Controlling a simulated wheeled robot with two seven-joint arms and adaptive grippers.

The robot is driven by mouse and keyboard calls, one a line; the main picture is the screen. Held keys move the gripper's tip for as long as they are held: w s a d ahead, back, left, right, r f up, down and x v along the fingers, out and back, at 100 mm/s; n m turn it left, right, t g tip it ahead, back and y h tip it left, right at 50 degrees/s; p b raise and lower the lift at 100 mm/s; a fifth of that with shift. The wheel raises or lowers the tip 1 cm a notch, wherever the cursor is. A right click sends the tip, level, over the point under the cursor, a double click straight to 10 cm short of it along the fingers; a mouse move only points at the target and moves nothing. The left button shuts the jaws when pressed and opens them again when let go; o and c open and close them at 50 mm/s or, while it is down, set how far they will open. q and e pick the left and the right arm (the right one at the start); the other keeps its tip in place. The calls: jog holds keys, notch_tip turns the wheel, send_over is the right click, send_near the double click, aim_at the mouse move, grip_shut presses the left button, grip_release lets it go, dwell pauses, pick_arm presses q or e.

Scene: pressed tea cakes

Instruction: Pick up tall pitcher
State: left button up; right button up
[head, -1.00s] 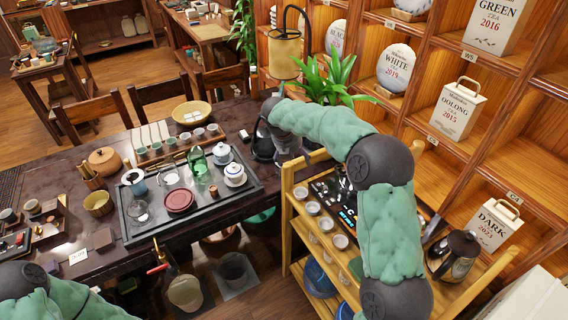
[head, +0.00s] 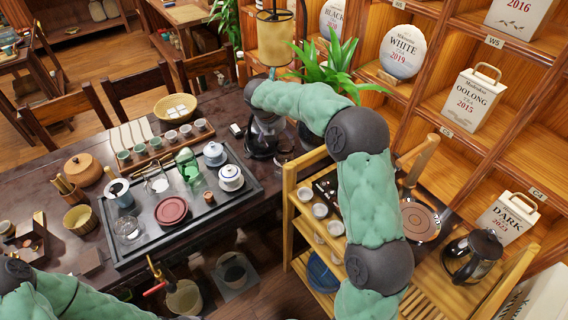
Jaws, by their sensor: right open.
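A green see-through glass vessel (head: 187,165), the tallest clear pitcher-like piece I can make out, stands upright on the dark tea tray (head: 240,204). My right gripper (head: 281,158) is open, pointing down near the table's far right end, right of the tray and apart from the green vessel. It is small, dark and partly hidden by my own arm. A dark glass kettle-like vessel (head: 258,143) stands right beside it; I cannot tell whether they touch.
Lidded white cups (head: 231,177) and a red-brown round dish (head: 171,211) crowd the tray. A lamp (head: 275,42) and a plant (head: 333,70) stand behind my right arm. A wooden cart (head: 290,205) with small cups and a black kettle (head: 473,255) stands at right, before the tea shelves.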

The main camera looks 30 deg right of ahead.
aim_at(285, 145)
jog(key=b+x, duration=0.3)
jog(key=x, duration=0.3)
jog(key=shift+s+d+f, duration=0.1)
jog(key=shift+d+f, duration=0.15)
jog(key=shift+f, duration=0.15)
jog(key=shift+d+f, duration=0.25)
jog(key=shift+f, duration=0.2)
jog(key=shift+r, duration=0.1)
jog(key=c, duration=1.7)
jog(key=shift+r, duration=0.1)
